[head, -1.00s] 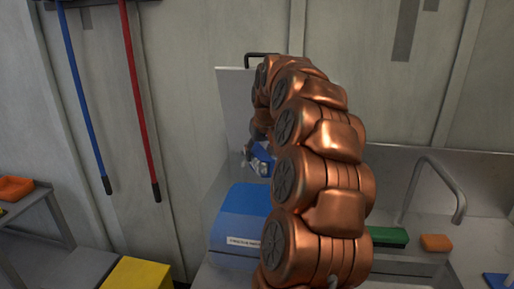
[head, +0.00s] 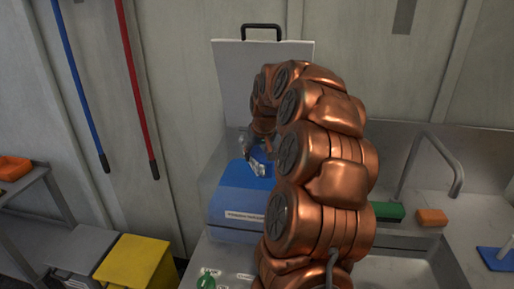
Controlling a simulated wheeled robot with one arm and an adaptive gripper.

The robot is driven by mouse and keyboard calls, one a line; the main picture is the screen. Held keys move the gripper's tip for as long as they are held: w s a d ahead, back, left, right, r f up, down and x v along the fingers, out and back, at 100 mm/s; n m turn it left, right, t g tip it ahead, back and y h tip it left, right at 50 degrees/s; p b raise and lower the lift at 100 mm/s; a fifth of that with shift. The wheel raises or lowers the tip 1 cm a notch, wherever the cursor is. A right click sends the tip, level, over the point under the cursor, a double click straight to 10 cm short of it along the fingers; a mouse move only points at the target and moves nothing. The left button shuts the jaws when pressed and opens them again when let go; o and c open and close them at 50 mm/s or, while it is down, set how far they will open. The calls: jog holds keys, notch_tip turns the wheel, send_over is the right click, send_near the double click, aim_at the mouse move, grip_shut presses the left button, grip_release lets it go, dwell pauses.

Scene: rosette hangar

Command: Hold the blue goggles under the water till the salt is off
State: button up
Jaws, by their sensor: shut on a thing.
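My gripper (head: 257,154) is at the far end of my copper arm, above the blue box and in front of its raised pale lid. It is shut on a small blue item with clear parts, which look like the blue goggles (head: 257,168). They are small and partly hidden, and I cannot make out any salt. The metal tap (head: 447,165) arches over the sink (head: 400,270) at right, well apart from the goggles. I cannot tell whether water runs.
The blue box (head: 237,207) has a white label; its pale lid (head: 240,85) stands up with a black handle. A green block (head: 388,211) and an orange block (head: 432,217) lie by the sink. A yellow bin (head: 135,265) stands at left. My arm hides the middle.

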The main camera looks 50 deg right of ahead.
aim_at(258, 151)
notch_tip(258, 151, down, 14)
jog(key=shift+r, duration=0.1)
jog(key=shift+f+b, duration=1.1)
jog(key=shift+f, duration=0.65)
dwell(1.6)
jog(key=shift+r+p, duration=0.4)
jog(key=shift+r, duration=7.6)
jog(key=shift+r+p, duration=0.95)
jog(key=shift+r, duration=4.15)
